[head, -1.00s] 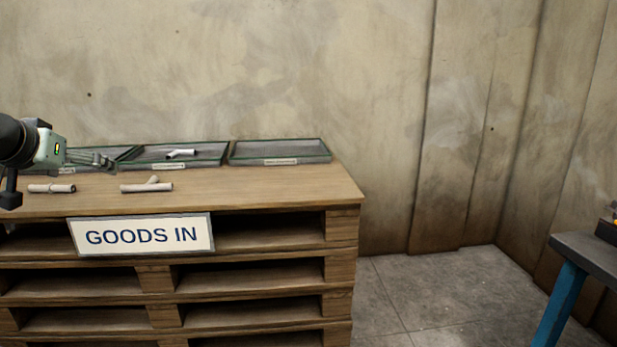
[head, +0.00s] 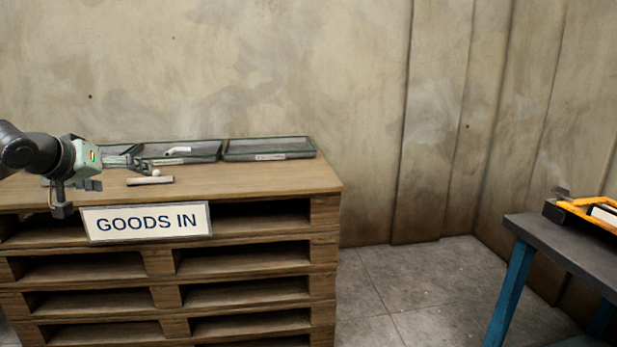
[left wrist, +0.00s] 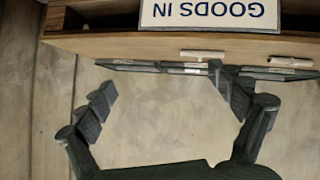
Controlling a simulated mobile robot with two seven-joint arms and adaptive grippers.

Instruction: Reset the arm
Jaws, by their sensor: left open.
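My left gripper (head: 122,176) is over the left part of the pallet-stack top in the head view. Its dark fingers are spread apart with nothing between them. In the left wrist view, the open fingers (left wrist: 165,95) frame the wall and the tray edges, upside down. A pale branched pipe piece (head: 150,180) lies on the wooden top, just right of the gripper; the fingers partly overlap it in the picture. My right gripper is not in view.
The pallet stack (head: 270,181) bears a GOODS IN sign (head: 146,222). Shallow trays line its back; the middle tray (head: 205,150) holds a pale pipe (head: 177,151). The right tray (head: 268,148) looks empty. A blue-legged table (head: 570,245) with an orange-edged case (head: 580,205) stands right. Floor between is clear.

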